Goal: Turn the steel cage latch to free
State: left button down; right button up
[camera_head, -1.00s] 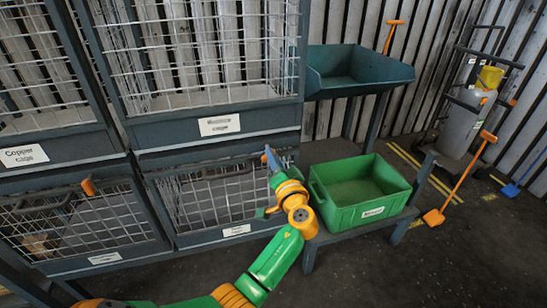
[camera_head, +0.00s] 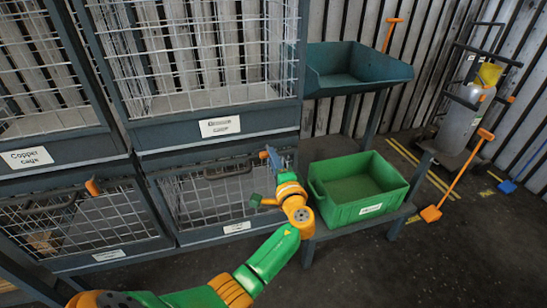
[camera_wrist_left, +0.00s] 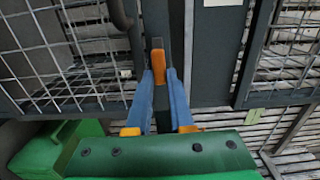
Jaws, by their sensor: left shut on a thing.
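My left gripper (camera_head: 270,158) is at the right edge of the lower middle cage door (camera_head: 205,236). In the left wrist view its two blue fingers (camera_wrist_left: 160,100) are closed about an orange-ended latch (camera_wrist_left: 158,68). The latch's dark tab points up in that view, against a dark frame post. The cage door has a wire mesh, a dark handle (camera_head: 228,170) and a white label (camera_head: 237,228) too small to read; the door looks closed. My right gripper is not in view.
A green crate (camera_head: 345,214) stands on a low stand close right of my left gripper. A blue-green bin (camera_head: 335,84) is above it. Another orange latch (camera_head: 93,187) is on the lower left cage. A trolley with a grey cylinder (camera_head: 462,118) stands at the far right.

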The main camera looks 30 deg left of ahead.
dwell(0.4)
pick_arm(q)
jog(key=shift+f, duration=0.1)
jog(key=c, duration=0.8)
grip_release()
jog(key=v, duration=0.7)
